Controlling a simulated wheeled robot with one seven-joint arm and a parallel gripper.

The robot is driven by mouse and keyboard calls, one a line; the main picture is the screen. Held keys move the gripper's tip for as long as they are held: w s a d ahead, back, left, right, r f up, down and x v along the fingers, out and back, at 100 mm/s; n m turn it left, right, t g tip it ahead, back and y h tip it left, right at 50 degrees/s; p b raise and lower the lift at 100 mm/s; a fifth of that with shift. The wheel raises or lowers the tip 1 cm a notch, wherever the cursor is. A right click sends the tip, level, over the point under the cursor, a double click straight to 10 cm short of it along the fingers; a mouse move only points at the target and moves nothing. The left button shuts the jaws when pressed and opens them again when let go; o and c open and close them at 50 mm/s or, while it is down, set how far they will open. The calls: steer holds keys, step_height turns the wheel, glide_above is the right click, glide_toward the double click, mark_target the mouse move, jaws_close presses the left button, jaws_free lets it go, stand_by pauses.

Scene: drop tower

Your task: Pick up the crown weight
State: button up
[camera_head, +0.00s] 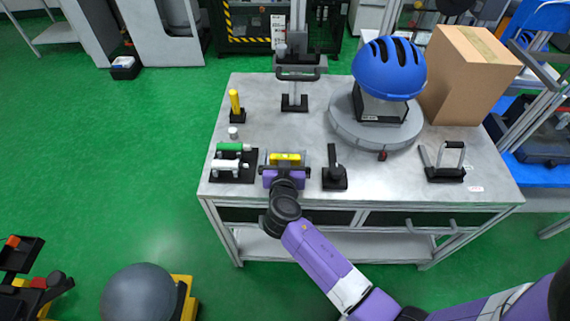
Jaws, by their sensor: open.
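My gripper (286,168) is at the near edge of the grey metal table (300,135), left of its middle, with its jaws open. Directly at it is a yellow block (285,157) with dark marks on its face, in a grey holder. I take this block for the crown weight, but no readable label confirms it. My gripper hides its lower part. I cannot tell whether the fingers touch it.
A dark rack (234,178) with green and white cylinders is close on the left. A black upright-handled piece (334,178) is close on the right. Behind are a blue helmet (389,69) on a round grey plate (345,125), a black stand (294,103) and a cardboard box (465,75).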

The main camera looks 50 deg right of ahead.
steer(key=c, duration=1.8)
steer(key=shift+r, duration=0.2)
steer(key=shift+c, duration=0.5)
